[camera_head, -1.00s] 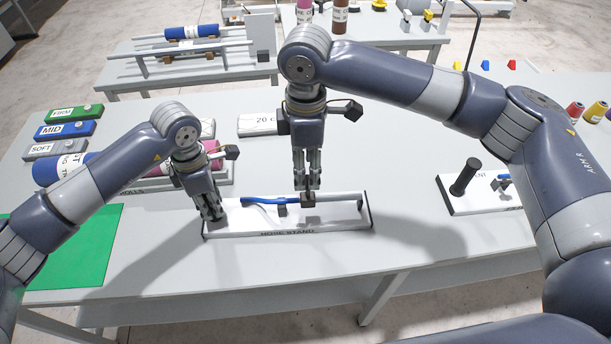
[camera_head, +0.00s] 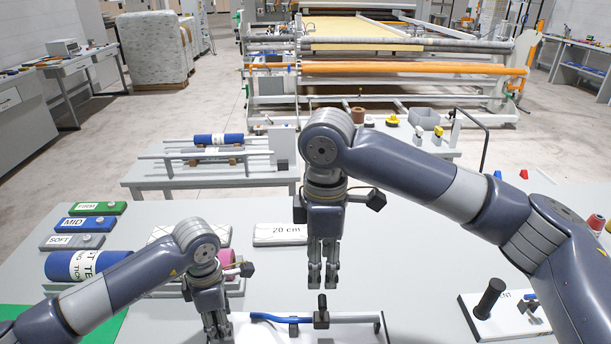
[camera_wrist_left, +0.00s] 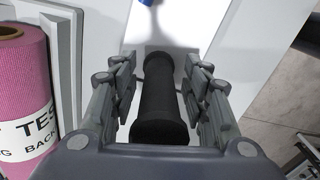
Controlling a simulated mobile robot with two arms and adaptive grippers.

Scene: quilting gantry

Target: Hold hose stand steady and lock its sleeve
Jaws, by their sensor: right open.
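The hose stand (camera_head: 355,334) is a white plate at the bottom of the head view, with a grey rail and a blue hose (camera_head: 268,317). A dark sleeve block with a short upright knob (camera_head: 321,313) sits on the rail. My left gripper (camera_head: 217,336) is at the stand's left end. The stand's front is cut off.
A white plate with a black post (camera_head: 490,298) stands at right. A pink roll (camera_wrist_left: 22,90) lies close beside my left gripper. A 20 cm block (camera_head: 280,234) and FIRM, MID and SOFT blocks lie behind. A rack table (camera_head: 150,188) stands beyond.

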